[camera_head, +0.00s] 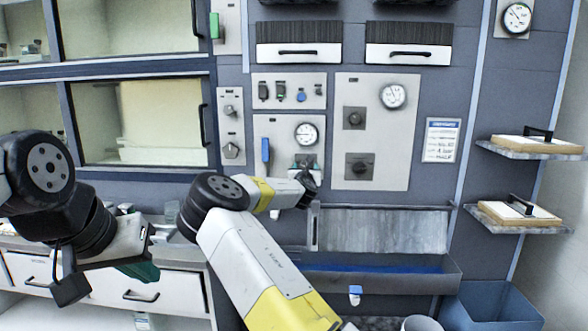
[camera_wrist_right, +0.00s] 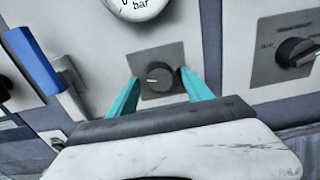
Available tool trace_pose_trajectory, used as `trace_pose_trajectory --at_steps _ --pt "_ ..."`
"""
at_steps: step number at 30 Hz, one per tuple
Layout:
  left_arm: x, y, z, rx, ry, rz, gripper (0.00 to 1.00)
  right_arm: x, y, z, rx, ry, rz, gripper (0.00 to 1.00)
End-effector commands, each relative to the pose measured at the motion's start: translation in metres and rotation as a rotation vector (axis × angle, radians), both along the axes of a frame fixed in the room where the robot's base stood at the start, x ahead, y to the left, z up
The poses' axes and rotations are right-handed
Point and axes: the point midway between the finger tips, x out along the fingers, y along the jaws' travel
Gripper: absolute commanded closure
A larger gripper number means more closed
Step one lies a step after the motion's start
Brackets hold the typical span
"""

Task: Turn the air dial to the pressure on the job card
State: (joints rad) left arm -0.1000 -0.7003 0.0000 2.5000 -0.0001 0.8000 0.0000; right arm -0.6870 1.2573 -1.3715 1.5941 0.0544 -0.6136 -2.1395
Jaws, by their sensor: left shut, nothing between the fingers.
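The air dial, a dark round knob on a grey square plate, shows in the right wrist view (camera_wrist_right: 160,76). In the head view my right gripper (camera_head: 308,172) mostly hides it. My right gripper's teal fingers (camera_wrist_right: 162,88) are apart, one on each side of the knob; I cannot tell whether they touch it. A round white gauge (camera_head: 306,134) sits above the dial; its lower edge with "bar" shows in the wrist view (camera_wrist_right: 138,6). The job card (camera_head: 441,140) hangs right of the panels, its print too small to read surely. My left gripper (camera_head: 146,270) is shut and empty at lower left.
A blue-handled lever (camera_head: 265,150) is left of the dial. The panel (camera_head: 375,130) to the right carries two dark knobs and another gauge (camera_head: 393,95). A trough (camera_head: 380,272) lies below, and two shelves with boards (camera_head: 520,213) stick out at right.

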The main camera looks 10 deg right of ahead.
Motion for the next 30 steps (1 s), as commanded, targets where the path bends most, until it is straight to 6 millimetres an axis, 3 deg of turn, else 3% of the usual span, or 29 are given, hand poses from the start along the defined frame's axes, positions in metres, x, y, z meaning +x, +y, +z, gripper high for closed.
trace_pose_trajectory --at_steps 2,9,20,30 --pt "0.0 0.0 0.0 0.0 0.0 0.0 1.0 0.0001 -0.0001 0.0 0.0 0.0 0.0 0.51" --pt "0.0001 0.0 -0.0001 0.0 0.0 0.0 1.0 0.0001 -0.0001 0.0001 0.001 0.0 0.0 0.98" --pt "0.0001 0.0 -0.0001 0.0 0.0 0.0 1.0 0.0002 0.0002 0.0002 0.049 -0.014 0.0 1.0" --pt "0.0001 0.0 -0.0001 0.0 0.0 0.0 1.0 0.0003 0.0006 0.0005 0.28 -0.08 0.001 1.0"
